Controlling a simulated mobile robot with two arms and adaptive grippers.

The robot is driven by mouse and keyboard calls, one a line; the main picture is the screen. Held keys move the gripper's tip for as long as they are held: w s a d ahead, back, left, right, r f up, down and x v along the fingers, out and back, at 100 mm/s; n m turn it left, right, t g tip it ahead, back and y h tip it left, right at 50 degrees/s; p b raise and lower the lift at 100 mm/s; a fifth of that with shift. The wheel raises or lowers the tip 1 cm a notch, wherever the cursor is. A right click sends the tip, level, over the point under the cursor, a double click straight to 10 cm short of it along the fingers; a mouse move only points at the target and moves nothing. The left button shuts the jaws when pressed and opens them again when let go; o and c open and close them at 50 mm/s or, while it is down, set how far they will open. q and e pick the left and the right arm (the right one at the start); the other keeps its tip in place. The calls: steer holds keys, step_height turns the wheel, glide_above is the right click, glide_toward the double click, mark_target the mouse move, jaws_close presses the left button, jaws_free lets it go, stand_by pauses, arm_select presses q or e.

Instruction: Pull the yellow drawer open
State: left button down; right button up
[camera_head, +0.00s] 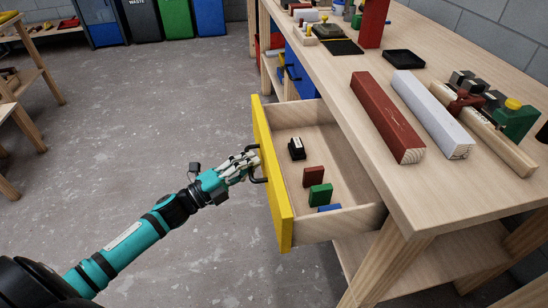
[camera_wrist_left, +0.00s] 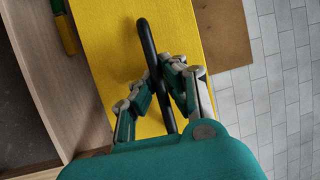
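The yellow drawer (camera_head: 270,175) stands pulled well out of the workbench, its inside open to view. Its yellow front also fills much of the left wrist view (camera_wrist_left: 105,55). My left gripper (camera_head: 254,161) is at the black handle (camera_head: 258,180) on the drawer front. In the left wrist view its fingers lie on both sides of the handle bar (camera_wrist_left: 147,45), close against it, and appear shut on it. My right gripper is not in view.
The drawer holds a black item (camera_head: 297,149), a red block (camera_head: 314,176), a green block (camera_head: 320,194) and a blue block (camera_head: 329,208). Red (camera_head: 388,118) and white (camera_head: 432,112) battens lie on the workbench (camera_head: 420,185). The grey floor (camera_head: 130,130) left of the drawer is clear.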

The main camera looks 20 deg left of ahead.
arm_select(q)
steer(key=shift+s+a+f, duration=0.1)
steer(key=shift+s+a, duration=0.45)
steer(key=shift+a, duration=0.25)
steer(key=shift+s+a+f, duration=0.1)
steer(key=shift+s+a, duration=0.5)
steer(key=shift+a, duration=0.2)
steer(key=shift+s+a+f, duration=0.1)
steer(key=shift+s+a, duration=0.45)
steer(key=shift+a, duration=0.25)
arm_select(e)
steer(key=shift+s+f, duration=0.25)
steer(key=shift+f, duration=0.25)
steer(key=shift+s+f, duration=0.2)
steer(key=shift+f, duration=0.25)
arm_select(q)
steer(key=c, duration=1.4)
jaws_free()
steer(key=shift+r, duration=0.15)
steer(key=shift+a+p, duration=0.1)
steer(key=shift+p, duration=0.2)
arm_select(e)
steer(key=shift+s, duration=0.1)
arm_select(q)
steer(key=v, duration=1.2)
